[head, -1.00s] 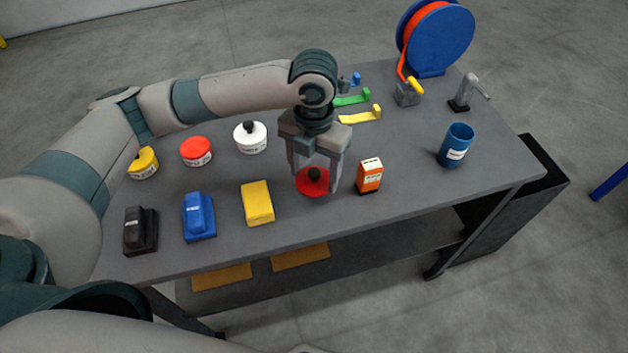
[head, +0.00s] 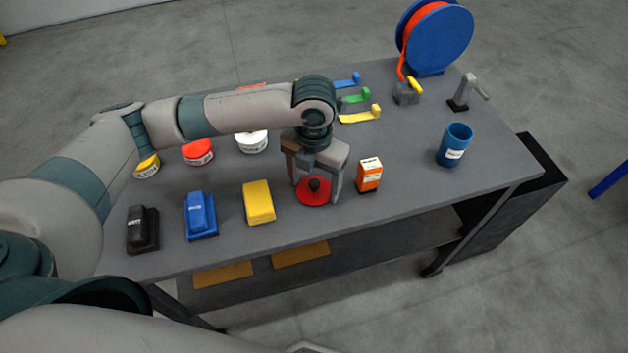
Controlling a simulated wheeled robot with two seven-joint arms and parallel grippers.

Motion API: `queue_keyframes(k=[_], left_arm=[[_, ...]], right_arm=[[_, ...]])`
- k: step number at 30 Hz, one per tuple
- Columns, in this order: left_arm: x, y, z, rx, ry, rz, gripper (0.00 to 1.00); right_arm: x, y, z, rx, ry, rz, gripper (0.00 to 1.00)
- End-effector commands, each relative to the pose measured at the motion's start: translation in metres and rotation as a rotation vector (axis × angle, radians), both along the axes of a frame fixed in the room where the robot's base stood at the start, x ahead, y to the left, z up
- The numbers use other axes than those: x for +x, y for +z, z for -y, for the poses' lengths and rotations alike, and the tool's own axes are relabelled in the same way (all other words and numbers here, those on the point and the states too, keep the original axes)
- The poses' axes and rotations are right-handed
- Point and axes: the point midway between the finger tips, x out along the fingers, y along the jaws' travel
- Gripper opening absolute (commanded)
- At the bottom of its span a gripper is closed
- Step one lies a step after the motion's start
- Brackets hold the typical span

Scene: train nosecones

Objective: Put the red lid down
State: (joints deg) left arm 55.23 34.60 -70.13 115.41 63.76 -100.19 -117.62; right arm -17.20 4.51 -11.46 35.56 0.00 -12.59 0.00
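The fingers appear shut on the lid's rim. The lid is at or very close to the tabletop; I cannot tell if it touches. My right gripper is not in view.
The yellow block (head: 258,202) is left of the lid, the orange box (head: 369,175) close on its right.

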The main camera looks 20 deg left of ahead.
Motion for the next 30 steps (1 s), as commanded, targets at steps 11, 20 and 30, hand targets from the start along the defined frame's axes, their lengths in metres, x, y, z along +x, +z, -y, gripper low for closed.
queue_keyframes(k=[11,20,30], left_arm=[[0.0,0.001,0.0,0.0,0.0,0.0,0.81],[0.001,0.022,0.0,-0.001,0.0,0.003,0.81],[0.001,0.081,0.0,-0.001,0.0,0.004,0.81]], right_arm=[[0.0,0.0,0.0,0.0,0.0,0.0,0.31],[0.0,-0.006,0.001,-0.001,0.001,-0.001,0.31],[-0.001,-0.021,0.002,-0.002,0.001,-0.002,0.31]])
